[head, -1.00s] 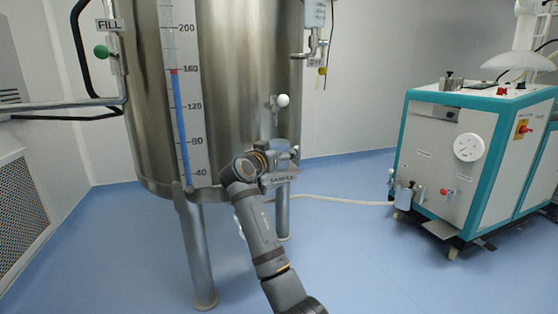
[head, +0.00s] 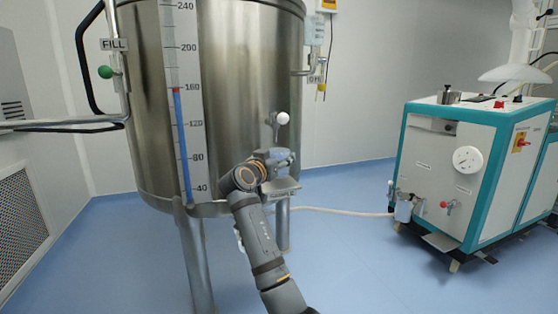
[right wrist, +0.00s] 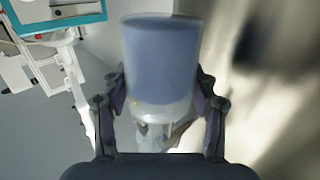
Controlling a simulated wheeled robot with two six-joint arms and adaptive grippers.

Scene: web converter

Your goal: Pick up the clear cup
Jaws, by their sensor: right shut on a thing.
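The clear cup (right wrist: 160,62) stands out in the right wrist view as a translucent cylinder, blue over most of its body and paler at the near end. I cannot tell whether the blue is liquid or the floor showing through. My right gripper (right wrist: 161,98) is shut on the cup, with one finger on each side. In the head view my right gripper (head: 281,160) is small, just above the SAMPLE shelf beneath the tank's white-knobbed valve, and the cup is hard to make out there. My left gripper is not in view.
A large steel tank (head: 245,90) on legs stands right behind my right gripper. The SAMPLE shelf (head: 283,190) sticks out below it. A white and teal machine (head: 435,170) stands at the right, with a hose along the floor. The blue floor (head: 360,235) between them is mostly clear.

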